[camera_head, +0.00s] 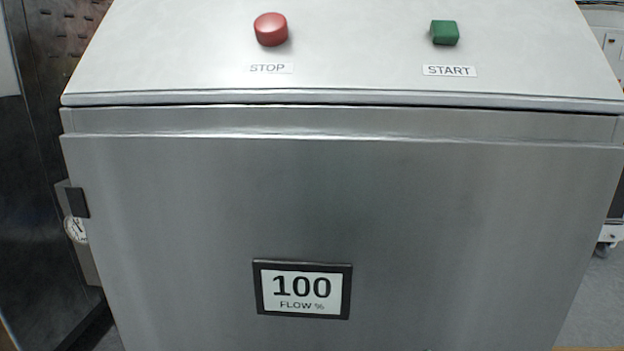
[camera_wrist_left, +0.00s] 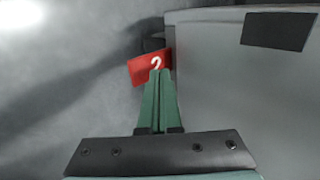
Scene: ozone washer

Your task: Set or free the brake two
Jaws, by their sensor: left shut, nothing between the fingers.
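In the left wrist view a red tab (camera_wrist_left: 140,69) with a white mark that looks like a 2 stands out at the lower corner of a grey body. A dark part (camera_wrist_left: 152,45) sits just behind it, perhaps a caster. My left gripper (camera_wrist_left: 157,72) is shut and empty, its green fingers pointing at the tab. The fingertips overlap the tab's lower edge in the picture; I cannot tell whether they touch it. The head view does not show the tab. My right gripper is in neither view.
A steel cabinet (camera_head: 330,200) fills the head view, with a red STOP button (camera_head: 270,29), a green START button (camera_head: 445,33) and a display (camera_head: 302,289) reading 100 FLOW %. Open grey floor (camera_wrist_left: 60,90) lies left of the tab.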

